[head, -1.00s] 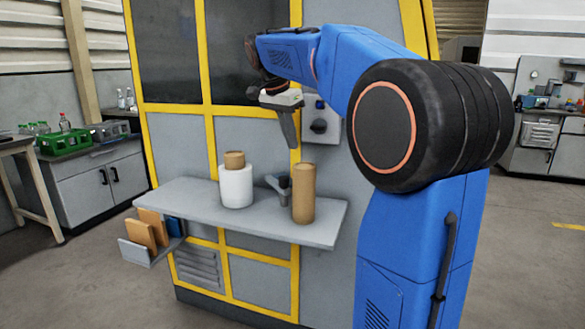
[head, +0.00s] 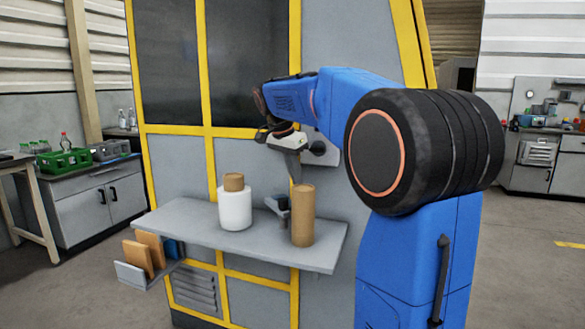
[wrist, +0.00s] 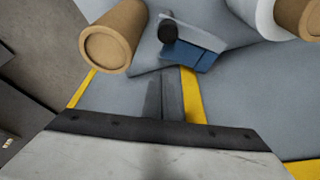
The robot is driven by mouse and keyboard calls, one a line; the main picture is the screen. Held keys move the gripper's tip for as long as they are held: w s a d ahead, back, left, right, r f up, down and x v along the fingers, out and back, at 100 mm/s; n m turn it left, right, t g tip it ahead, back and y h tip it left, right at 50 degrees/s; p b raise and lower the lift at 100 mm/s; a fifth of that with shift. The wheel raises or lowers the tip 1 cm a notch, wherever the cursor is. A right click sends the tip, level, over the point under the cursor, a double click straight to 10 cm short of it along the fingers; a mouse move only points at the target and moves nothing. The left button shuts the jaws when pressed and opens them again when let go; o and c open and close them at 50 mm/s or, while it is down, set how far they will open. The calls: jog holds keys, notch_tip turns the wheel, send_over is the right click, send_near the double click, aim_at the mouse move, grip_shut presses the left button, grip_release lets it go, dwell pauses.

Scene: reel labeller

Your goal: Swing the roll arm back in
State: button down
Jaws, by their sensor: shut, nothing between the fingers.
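A small grey lever (head: 271,203) with a dark knobbed post (head: 283,206) stands on the grey shelf, between a white roll and a brown tube; it looks like the roll arm. In the wrist view its round black knob (wrist: 168,32) and grey bar (wrist: 195,37) show beyond the fingertips. My gripper (head: 296,174) is shut and empty, pointing down. In the head view its tip overlaps the top of the brown tube; whether they touch I cannot tell. In the wrist view the fingers (wrist: 165,97) are apart from the knob and the tube.
The brown tube (head: 303,220) stands right of the post, at the shelf's (head: 185,222) right end. The white roll (head: 235,209) with a brown core (head: 233,182) stands to its left. The yellow-framed machine rises behind. A rack of folders (head: 137,252) hangs at the shelf's left end.

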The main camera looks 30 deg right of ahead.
aim_at(278, 208)
jog(key=a+f, duration=0.2)
jog(key=f, duration=0.1)
jog(key=shift+s+a+f, duration=0.25)
jog(key=shift+a, duration=0.15)
dwell(0.5)
jog(key=shift+w+a+m, duration=0.25)
jog(key=shift+a+m, duration=0.3)
jog(key=shift+m, duration=0.05)
jog(key=shift+w+a+m+g, duration=0.3)
jog(key=shift+a+m, duration=0.15)
jog(key=shift+m, duration=0.15)
jog(key=shift+w+a+m+g, duration=0.3)
jog(key=shift+a+m, duration=0.15)
jog(key=shift+m, duration=0.15)
jog(key=shift+w+a+m+g, duration=0.2)
jog(key=shift+w+a+m, duration=0.45)
jog(key=shift+w, duration=0.15)
jog(key=shift+w+a+m+g, duration=0.2)
jog(key=shift+w+a+m, duration=0.3)
jog(key=shift+w+m, duration=0.25)
jog(key=shift+w+a+m+g, duration=0.2)
jog(key=shift+w+a+m, duration=0.4)
jog(key=shift+w, duration=0.25)
